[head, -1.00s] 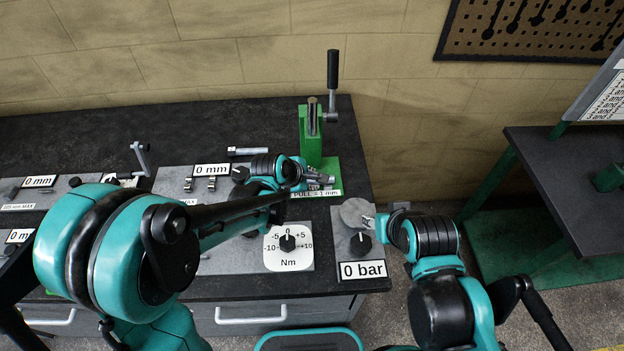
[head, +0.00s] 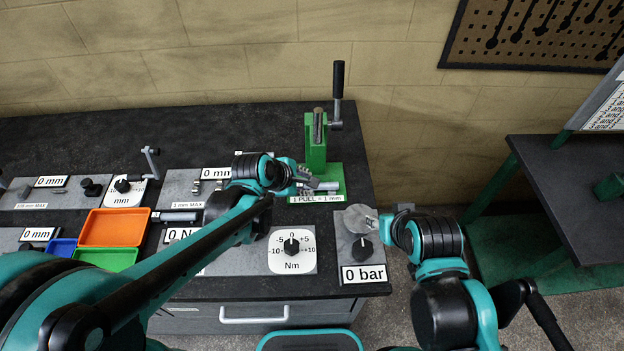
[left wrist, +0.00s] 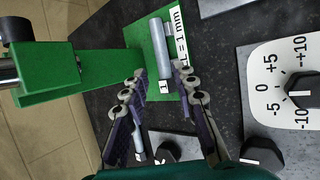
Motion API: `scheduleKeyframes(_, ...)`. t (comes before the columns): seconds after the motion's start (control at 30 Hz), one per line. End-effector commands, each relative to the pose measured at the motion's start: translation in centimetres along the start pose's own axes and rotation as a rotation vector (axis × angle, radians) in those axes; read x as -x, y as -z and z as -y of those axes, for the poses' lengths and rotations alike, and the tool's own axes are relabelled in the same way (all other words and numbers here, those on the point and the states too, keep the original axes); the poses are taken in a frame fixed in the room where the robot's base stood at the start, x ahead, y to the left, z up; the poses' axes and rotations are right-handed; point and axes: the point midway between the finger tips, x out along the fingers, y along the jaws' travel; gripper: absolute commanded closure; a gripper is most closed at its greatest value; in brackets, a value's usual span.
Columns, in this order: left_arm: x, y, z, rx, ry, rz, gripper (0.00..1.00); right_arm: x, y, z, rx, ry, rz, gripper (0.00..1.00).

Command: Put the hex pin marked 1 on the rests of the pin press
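The green pin press (head: 316,150) stands at the back right of the bench. In the left wrist view, a grey pin with a tag reading 1 (left wrist: 160,52) lies over the press's green base (left wrist: 180,85). I cannot tell whether it sits on the rests, which are not distinct. My left gripper (left wrist: 163,76) is open, its fingertips apart on either side of the pin's tagged end. In the head view my left gripper (head: 308,181) is low at the press base. My right gripper (head: 378,222) is beside the 0 bar panel; its fingers are too small to read.
A dial marked Nm (head: 292,248) and the 0 bar panel (head: 363,274) lie in front of the press. The press lever (head: 338,90) rises behind it. Orange (head: 112,227) and green (head: 106,258) trays are on the left. Another bench (head: 575,170) stands at right.

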Motion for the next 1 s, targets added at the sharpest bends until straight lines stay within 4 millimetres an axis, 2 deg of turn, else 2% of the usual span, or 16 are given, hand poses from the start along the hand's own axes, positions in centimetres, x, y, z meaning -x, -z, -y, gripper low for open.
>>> scheduleKeyframes(0.03,1.1,-0.1,-0.1,0.001,0.000,0.000,0.72,0.4,0.3,0.0,0.000,0.000,0.000,0.60)
scheduleKeyframes(0.1,1.9,-0.1,-0.1,0.001,0.000,0.000,0.72,0.6,0.4,0.0,0.000,0.000,0.000,0.60)
scheduleKeyframes(0.4,3.1,0.1,0.0,-0.008,0.000,-0.002,0.72,0.8,0.6,0.0,0.000,0.000,0.000,0.60)
scheduleKeyframes(0.53,4.8,1.1,0.4,-0.125,-0.009,-0.033,0.72,0.8,0.5,0.0,0.000,0.000,0.000,0.60)
scheduleKeyframes(0.67,8.5,3.4,1.7,-0.412,-0.011,-0.111,0.72,0.8,0.5,0.0,0.000,0.000,0.000,0.60)
scheduleKeyframes(0.8,13.0,6.5,4.1,-0.815,0.028,-0.220,0.72,0.8,0.5,0.0,0.000,0.000,0.000,0.60)
scheduleKeyframes(1.0,17.2,9.8,7.8,-1.300,0.141,-0.337,0.72,0.8,0.5,0.0,0.000,0.000,0.000,0.60)
